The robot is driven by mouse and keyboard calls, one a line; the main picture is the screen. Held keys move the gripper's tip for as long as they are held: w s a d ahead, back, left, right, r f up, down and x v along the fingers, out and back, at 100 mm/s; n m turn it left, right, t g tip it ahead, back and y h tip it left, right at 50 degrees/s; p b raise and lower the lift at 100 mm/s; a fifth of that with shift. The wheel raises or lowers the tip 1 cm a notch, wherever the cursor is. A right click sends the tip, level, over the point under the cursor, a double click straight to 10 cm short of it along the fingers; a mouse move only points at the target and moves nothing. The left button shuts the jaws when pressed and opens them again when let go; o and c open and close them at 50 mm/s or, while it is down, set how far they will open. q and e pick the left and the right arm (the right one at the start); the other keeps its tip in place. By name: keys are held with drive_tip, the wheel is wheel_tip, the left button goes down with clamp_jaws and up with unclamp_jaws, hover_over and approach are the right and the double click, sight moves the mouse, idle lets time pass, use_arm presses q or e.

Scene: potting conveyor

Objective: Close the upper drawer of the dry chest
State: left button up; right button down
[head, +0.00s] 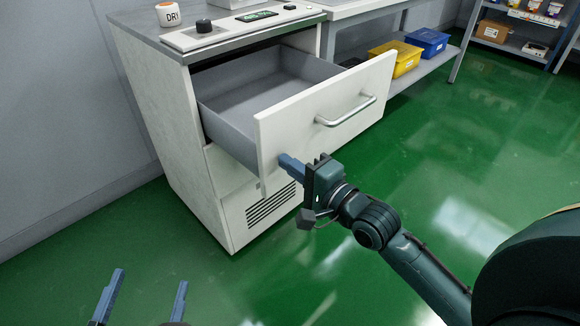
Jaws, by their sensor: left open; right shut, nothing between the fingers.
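The dry chest (150,85) is a white cabinet with a grey top, a control panel and a vent grille low on its front. Its upper drawer (335,112) is pulled well out and its grey inside looks empty. A silver bar handle (347,111) is on the drawer front. My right gripper (284,160) is shut and empty, with its blue fingertips at the lower left part of the drawer front; I cannot tell whether they touch it. My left gripper (146,297) is open and empty at the bottom left, over the floor and apart from the chest.
A white DRY container (168,14) stands on the chest top. A yellow bin (406,62) and a blue bin (428,42) are on a low shelf behind the drawer. A shelf rack (510,43) stands at the far right. The green floor in front is clear.

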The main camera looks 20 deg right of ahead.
use_arm(q)
drive_tip(key=shift+r, duration=0.1)
use_arm(e)
drive_tip(key=shift+w+a, duration=0.1)
drive_tip(key=shift+w, duration=0.15)
drive_tip(key=p+x, duration=0.2)
drive_tip(key=x, duration=0.9)
drive_tip(key=shift+w+r+p, duration=0.1)
drive_tip(key=shift+r+p, duration=0.1)
drive_tip(key=shift+p, duration=0.15)
drive_tip(key=b+x, duration=0.1)
drive_tip(key=x, duration=0.5)
drive_tip(key=b+x, duration=0.1)
drive_tip(key=x, duration=0.6)
drive_tip(key=shift+f+b, duration=0.2)
drive_tip(key=shift+b, duration=0.1)
drive_tip(key=shift+w, duration=0.2)
use_arm(q)
drive_tip(key=shift+w+a, duration=0.3)
drive_tip(key=shift+w, duration=0.5)
use_arm(e)
drive_tip(key=shift+r, duration=0.35)
drive_tip(key=shift+w, duration=0.1)
